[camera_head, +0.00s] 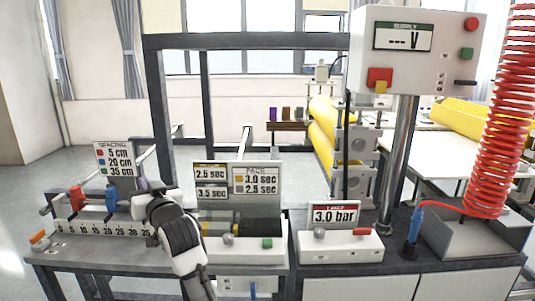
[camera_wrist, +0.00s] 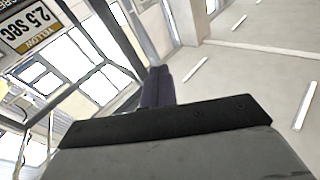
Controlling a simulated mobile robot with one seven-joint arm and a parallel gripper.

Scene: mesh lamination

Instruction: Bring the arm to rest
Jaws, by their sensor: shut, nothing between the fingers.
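My gripper (camera_wrist: 157,86) is in the wrist view, with its dark fingers together and nothing between them. In the head view my arm, black and white, rises from the bottom edge in front of the left bench, and the gripper end (camera_head: 145,188) is small and partly hidden behind the wrist. It is over or in front of the right end of the ruler scale (camera_head: 105,229); I cannot tell its height above the bench.
Left of the arm are a spacing sign (camera_head: 114,160), a red clamp (camera_head: 76,197) and a blue clamp (camera_head: 112,198). To the right are a pace panel (camera_head: 238,182), a pressure box (camera_head: 340,246), a supply panel (camera_head: 418,50), yellow rollers (camera_head: 322,145) and a red coiled hose (camera_head: 497,120).

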